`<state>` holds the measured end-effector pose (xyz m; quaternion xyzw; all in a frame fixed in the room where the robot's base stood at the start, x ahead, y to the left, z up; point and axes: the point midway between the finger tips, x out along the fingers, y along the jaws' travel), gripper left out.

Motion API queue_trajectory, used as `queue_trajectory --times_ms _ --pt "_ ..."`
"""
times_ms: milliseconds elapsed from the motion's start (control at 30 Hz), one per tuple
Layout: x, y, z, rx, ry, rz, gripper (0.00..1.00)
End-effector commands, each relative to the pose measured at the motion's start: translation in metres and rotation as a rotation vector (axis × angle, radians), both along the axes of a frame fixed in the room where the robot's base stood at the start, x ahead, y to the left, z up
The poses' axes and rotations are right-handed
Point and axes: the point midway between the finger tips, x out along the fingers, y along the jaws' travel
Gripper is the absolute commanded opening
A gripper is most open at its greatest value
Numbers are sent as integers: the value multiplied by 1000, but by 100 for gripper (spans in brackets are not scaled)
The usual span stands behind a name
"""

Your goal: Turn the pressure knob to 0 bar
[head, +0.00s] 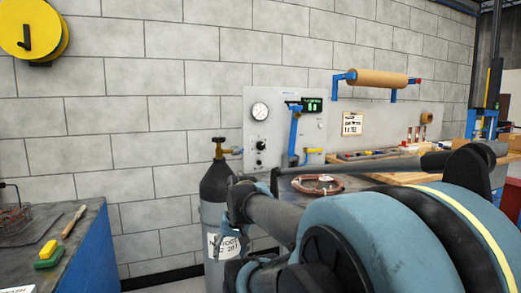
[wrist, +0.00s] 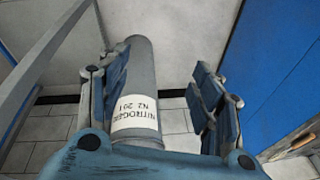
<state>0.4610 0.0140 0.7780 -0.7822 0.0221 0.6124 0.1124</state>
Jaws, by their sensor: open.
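The pressure panel (head: 284,135) is on the grey block wall in the head view. It carries a round white gauge (head: 260,111), a green digital display (head: 308,105) too small to read surely, and a black knob (head: 260,144) below the gauge. A second small dark fitting (head: 259,161) sits under it. Which mark the knob points to is too small to tell. My gripper (wrist: 162,65) is open in the wrist view, with the grey nitrogen cylinder (wrist: 145,75) showing between its blue fingers. It holds nothing. The wrist view shows no knob.
The grey cylinder (head: 215,187) stands left of the panel, its brass valve near the panel's edge. A blue lever (head: 294,133) is right of the knob. A workbench (head: 22,232) is at left; a copper coil (head: 318,184) lies at right. My arm fills the lower right.

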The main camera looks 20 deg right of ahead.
Motion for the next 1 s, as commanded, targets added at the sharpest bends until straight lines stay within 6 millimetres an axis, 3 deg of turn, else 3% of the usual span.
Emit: queue_trajectory --times_ms 267,467,667,800,1000 --pt "101 13 57 453 -96 -556 59" --pt "179 -11 106 827 -133 -955 59" --pt "249 -69 157 1245 -136 -1321 59" --pt "286 -127 190 1566 -116 -1543 59" --pt "315 -219 225 2013 -52 -1756 59"
